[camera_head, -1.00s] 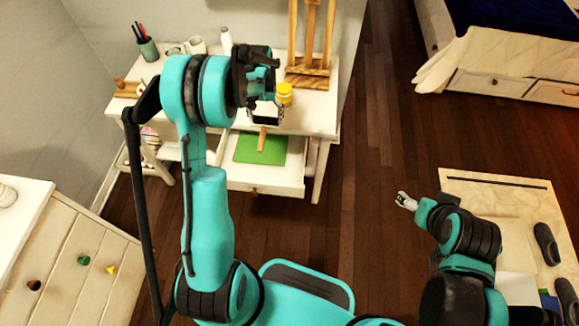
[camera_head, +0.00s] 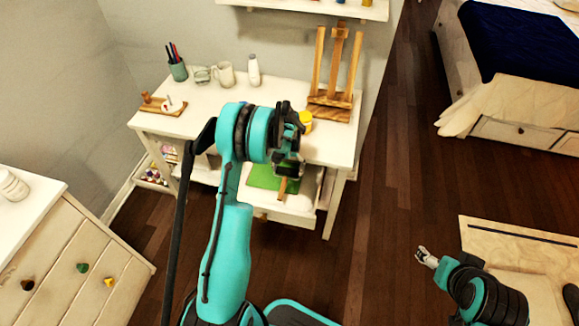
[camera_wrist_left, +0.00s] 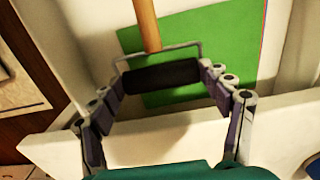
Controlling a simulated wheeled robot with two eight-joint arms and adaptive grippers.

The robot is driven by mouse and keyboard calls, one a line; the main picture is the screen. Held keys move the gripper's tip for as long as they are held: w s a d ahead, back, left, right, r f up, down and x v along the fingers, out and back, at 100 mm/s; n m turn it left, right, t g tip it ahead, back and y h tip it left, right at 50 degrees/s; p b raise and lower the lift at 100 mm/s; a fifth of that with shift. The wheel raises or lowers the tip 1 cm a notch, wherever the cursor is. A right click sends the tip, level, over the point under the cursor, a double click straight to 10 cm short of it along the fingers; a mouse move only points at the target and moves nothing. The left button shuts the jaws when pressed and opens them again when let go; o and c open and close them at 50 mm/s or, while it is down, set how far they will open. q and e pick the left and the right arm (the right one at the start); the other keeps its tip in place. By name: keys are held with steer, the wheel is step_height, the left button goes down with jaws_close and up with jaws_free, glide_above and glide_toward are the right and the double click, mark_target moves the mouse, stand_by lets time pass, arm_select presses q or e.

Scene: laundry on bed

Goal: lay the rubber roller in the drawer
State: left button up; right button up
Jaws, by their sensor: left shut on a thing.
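The rubber roller (camera_wrist_left: 160,77) has a black cylinder, a wire frame and a wooden handle. My left gripper (camera_wrist_left: 162,88) is shut on the roller, a finger at each end of the cylinder. In the head view the gripper (camera_head: 290,165) hides the cylinder; only the wooden handle (camera_head: 283,187) shows below it. The open drawer (camera_head: 268,213) of the white table lies beneath, with a green sheet (camera_head: 262,179) inside. The roller is over the drawer; I cannot tell whether it touches the bottom. My right gripper (camera_head: 427,257) is far to the right, away from the drawer; its jaw state is unclear.
The white table (camera_head: 215,97) carries a pen cup (camera_head: 178,70), a mug (camera_head: 225,74), a white bottle (camera_head: 253,70), a yellow jar (camera_head: 305,122) and a wooden easel (camera_head: 332,80). A white dresser (camera_head: 75,262) stands left. The dark floor (camera_head: 385,190) right of the table is clear.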

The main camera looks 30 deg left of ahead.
arm_select(q)
steer(key=w, duration=0.1)
steer(key=w+b, duration=0.1)
steer(key=w, duration=0.1)
steer(key=shift+w+a+f, duration=0.1)
steer(key=shift+a+f, duration=0.1)
steer(key=shift+a, duration=0.15)
steer(key=shift+f+b, duration=0.3)
steer(key=shift+f, duration=0.25)
steer(key=shift+s+r, duration=0.15)
steer(key=shift+s, duration=0.05)
steer(key=shift+f+b, duration=0.5)
steer(key=shift+f, duration=0.15)
steer(key=o, duration=1.2)
steer(key=shift+o, duration=0.2)
